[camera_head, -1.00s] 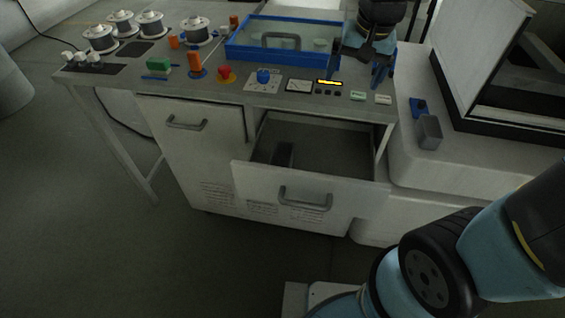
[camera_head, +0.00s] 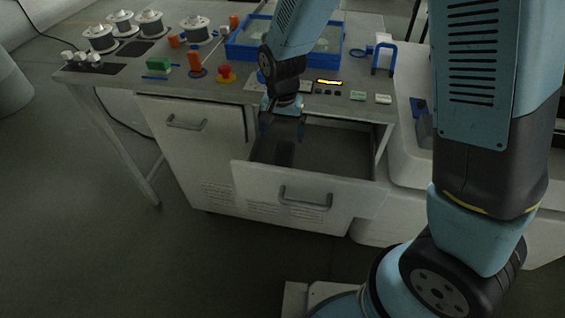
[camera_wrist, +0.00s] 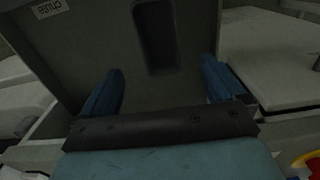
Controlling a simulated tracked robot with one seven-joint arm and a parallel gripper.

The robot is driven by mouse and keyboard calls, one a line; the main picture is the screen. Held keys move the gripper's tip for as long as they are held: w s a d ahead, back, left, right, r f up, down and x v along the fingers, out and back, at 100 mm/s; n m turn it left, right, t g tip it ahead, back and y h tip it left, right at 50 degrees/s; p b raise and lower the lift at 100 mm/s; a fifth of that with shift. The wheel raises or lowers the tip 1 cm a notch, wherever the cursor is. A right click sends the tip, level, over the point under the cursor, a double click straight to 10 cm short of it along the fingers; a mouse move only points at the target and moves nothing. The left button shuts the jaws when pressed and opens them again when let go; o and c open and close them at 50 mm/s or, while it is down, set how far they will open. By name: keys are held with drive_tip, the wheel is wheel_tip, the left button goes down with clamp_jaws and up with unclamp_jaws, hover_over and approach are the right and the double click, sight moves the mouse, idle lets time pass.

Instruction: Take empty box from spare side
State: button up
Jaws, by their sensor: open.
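A drawer (camera_head: 345,155) stands pulled out from the white cabinet. A dark, narrow, open-topped box (camera_head: 284,154) lies in its left part. In the wrist view this box (camera_wrist: 167,38) looks hollow, with nothing visible inside. My gripper (camera_head: 282,124) is over the back left of the drawer, pointing down. Its two blue fingers (camera_wrist: 162,88) are spread apart with nothing between them. The box is beyond the fingertips, roughly in line with the gap, and not touched. A white label (camera_wrist: 48,8) with upside-down lettering is at the upper left; I cannot read it surely.
The worktop above the drawer carries a blue-rimmed tray (camera_head: 240,50), a red button (camera_head: 225,72), a blue upright frame (camera_head: 384,58) and several wire spools. The drawer's front panel has a grey handle (camera_head: 305,198). A white machine block stands at the right. The drawer's right part looks bare.

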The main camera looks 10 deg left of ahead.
approach(282, 159)
drive_tip(key=shift+s+d+f, duration=0.1)
drive_tip(key=shift+s+f, duration=0.2)
drive_tip(key=shift+s, duration=0.25)
drive_tip(key=shift+s+d+f, duration=0.1)
drive_tip(key=shift+s+f, duration=0.15)
drive_tip(key=shift+s, duration=0.3)
drive_tip(key=shift+s+f, duration=0.2)
drive_tip(key=shift+f, duration=0.75)
drive_tip(key=shift+s+f, duration=0.2)
drive_tip(key=shift+f, duration=0.75)
drive_tip(key=shift+a+f, duration=0.1)
drive_tip(key=shift+f, duration=0.75)
drive_tip(key=c, duration=1.1)
